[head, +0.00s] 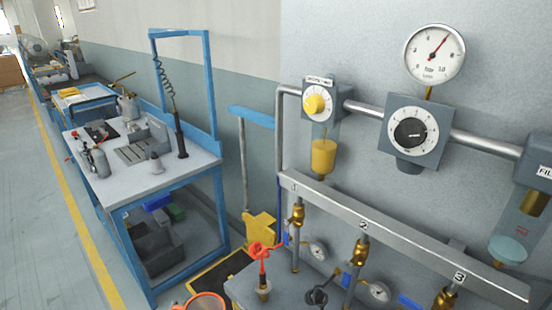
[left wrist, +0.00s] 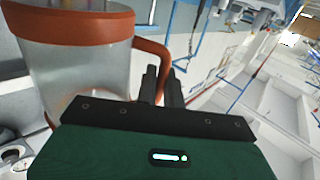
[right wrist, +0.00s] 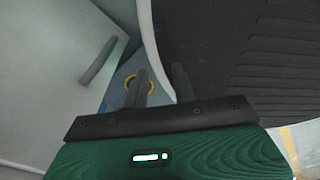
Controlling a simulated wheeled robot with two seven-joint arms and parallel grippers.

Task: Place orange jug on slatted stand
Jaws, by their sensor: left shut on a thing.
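The orange jug (left wrist: 85,65) has a clear body with an orange rim and an orange handle. It fills the left side of the left wrist view, tilted in the picture. My left gripper (left wrist: 162,82) is shut on its handle. In the head view only the jug's orange rim (head: 207,302) shows at the bottom edge; the rest is cut off. My right gripper (right wrist: 160,80) has its two fingers apart with nothing between them. I cannot make out a slatted stand for certain in any view.
A wall panel carries a pressure gauge (head: 434,54), dials and a numbered manifold (head: 400,235) with brass valves. A red-handled valve (head: 262,262) stands near the jug. A blue-framed workbench (head: 185,180) with tools is further left. Open floor (head: 40,220) lies along the yellow line.

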